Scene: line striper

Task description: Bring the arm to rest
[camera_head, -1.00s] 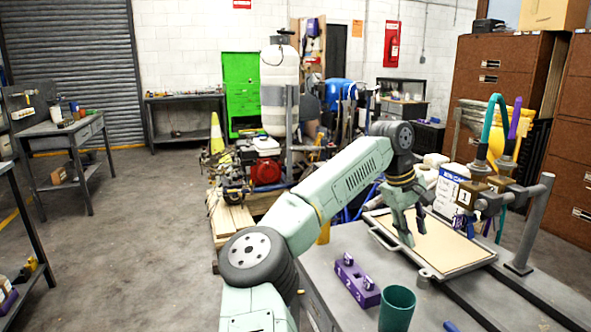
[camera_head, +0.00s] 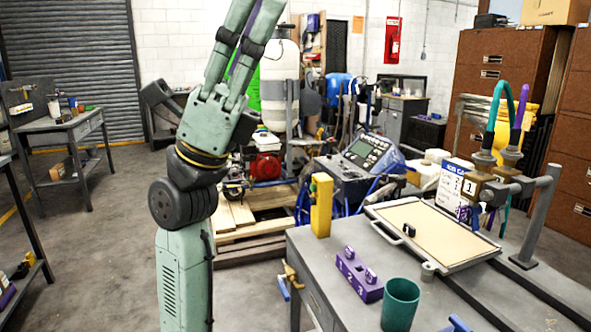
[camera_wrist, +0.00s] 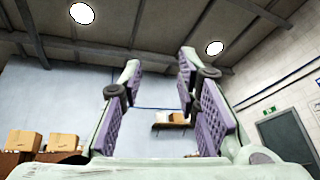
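My arm (camera_head: 188,215) stands folded upward on the left of the head view, clear of the bench. My gripper (camera_wrist: 158,60) points up, and in the wrist view its two purple-padded fingers are apart with nothing between them. In the head view the fingers run up to the top edge, where their ends are cut off. The wrist view looks past them to the ceiling and a far wall.
The bench (camera_head: 335,247) at right carries a tray (camera_head: 464,268) with a small dark piece (camera_head: 409,230) on it, a purple numbered block (camera_head: 359,274) and a green cup (camera_head: 400,305). Behind are a blue-grey machine (camera_head: 370,150) and a white tank (camera_head: 280,82).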

